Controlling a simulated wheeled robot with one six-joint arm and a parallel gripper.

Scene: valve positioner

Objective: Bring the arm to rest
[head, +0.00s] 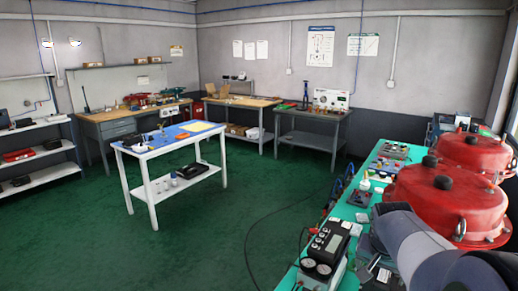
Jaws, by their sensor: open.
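My arm (418,246) shows at the lower right as grey and dark blue-grey rounded links. It reaches over the near part of the green bench at the right. My gripper's fingers cannot be made out in this view. The arm hides part of the bench top and the lower part of the nearer red actuator (437,197). A black positioner (329,243) with two round gauges stands on the bench, to the left of my arm.
A second red actuator (473,151) stands behind the nearer one. Small tools and parts lie on the green bench (349,211). A white table (176,141) stands mid-room, with workbenches along the walls. The green floor (190,240) is mostly open, with a dark cable on it.

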